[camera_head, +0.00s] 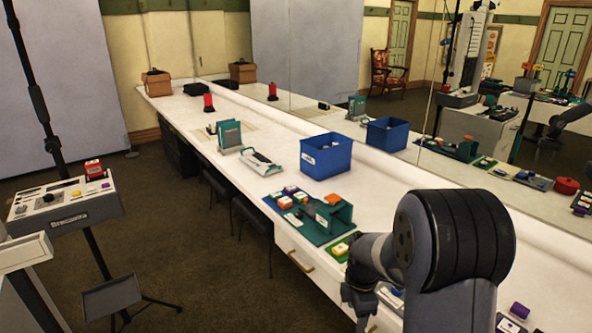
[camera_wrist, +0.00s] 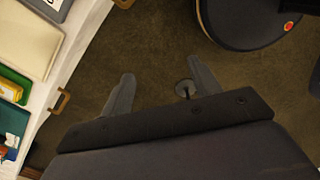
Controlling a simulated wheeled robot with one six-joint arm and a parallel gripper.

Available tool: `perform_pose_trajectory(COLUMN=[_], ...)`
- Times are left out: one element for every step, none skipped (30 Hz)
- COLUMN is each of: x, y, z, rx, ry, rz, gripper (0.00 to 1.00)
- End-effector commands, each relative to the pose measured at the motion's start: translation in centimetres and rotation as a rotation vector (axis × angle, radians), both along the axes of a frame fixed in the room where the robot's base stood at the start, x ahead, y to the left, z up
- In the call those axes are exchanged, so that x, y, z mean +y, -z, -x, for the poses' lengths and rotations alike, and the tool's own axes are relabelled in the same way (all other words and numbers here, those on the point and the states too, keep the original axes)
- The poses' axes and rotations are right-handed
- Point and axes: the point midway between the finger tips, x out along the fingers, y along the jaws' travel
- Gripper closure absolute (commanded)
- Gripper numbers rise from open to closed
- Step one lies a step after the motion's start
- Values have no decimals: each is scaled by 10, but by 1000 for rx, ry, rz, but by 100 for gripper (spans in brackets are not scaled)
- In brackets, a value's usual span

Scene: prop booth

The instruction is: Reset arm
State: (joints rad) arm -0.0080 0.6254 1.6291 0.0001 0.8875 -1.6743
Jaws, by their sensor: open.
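My gripper (camera_wrist: 162,88) shows in the wrist view with its two dark fingers spread apart and nothing between them. It hangs over the brown carpet, beside the front edge of the white counter. In the head view my dark arm covers the near right part of the counter, and my gripper is mostly hidden below it.
The long white counter (camera_head: 394,179) holds a blue bin (camera_head: 326,158), a green tray (camera_head: 318,236) with coloured blocks, and a purple cylinder (camera_head: 519,310). A control panel on a stand (camera_head: 65,208) is at left. A mirror lines the back.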

Motion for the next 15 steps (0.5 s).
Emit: perform_pose_trajectory(x=[0, 0, 0, 0, 0, 0, -1, -1, -1, -1, -1, -1, -1, -1, -1], y=[5, 6, 7, 8, 10, 11, 12, 13, 15, 16, 17, 18, 19, 20, 22], z=[0, -1, -1, -1, -1, -1, -1, -2, -2, -2, -2, -2, -2, -3, -3], rx=[-1, -1, -1, -1, -1, -2, -2, -2, -2, -2, -2, -2, -2, -2, -2], ry=[37, 63, 96, 120, 145, 178, 202, 228, 261, 286, 311, 344, 368, 393, 426], rz=[0, 0, 0, 0, 0, 0, 0, 0, 0, 0, 0, 0, 0, 0, 0], gripper=[41, 41, 41, 41, 41, 41, 41, 41, 41, 41, 41, 41, 41, 41, 41])
